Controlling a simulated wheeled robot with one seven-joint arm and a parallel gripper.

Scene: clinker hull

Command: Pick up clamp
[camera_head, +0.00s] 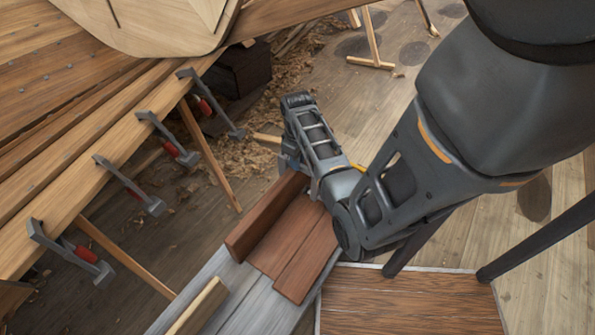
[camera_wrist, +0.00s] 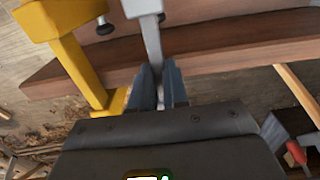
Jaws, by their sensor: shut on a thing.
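My gripper (camera_wrist: 158,82) is shut on the bar of a grey clamp (camera_wrist: 151,38) in the wrist view. The clamp's upper end runs out of the frame, in front of a brown plank (camera_wrist: 230,52). A yellow clamp (camera_wrist: 84,62) stands just left of my fingers, with a dark screw pad near the plank. In the head view my gripper (camera_head: 290,163) is at the far end of the brown planks (camera_head: 292,240); the held clamp is hidden there behind my gripper and arm.
Several grey clamps with red handles (camera_head: 172,148) hang along the hull's plank edge (camera_head: 85,175) at left. The brown planks lie on a grey bench (camera_head: 255,305). Wooden props (camera_head: 210,155) slant below the hull. Open floor (camera_head: 410,80) lies beyond, with shavings near the hull.

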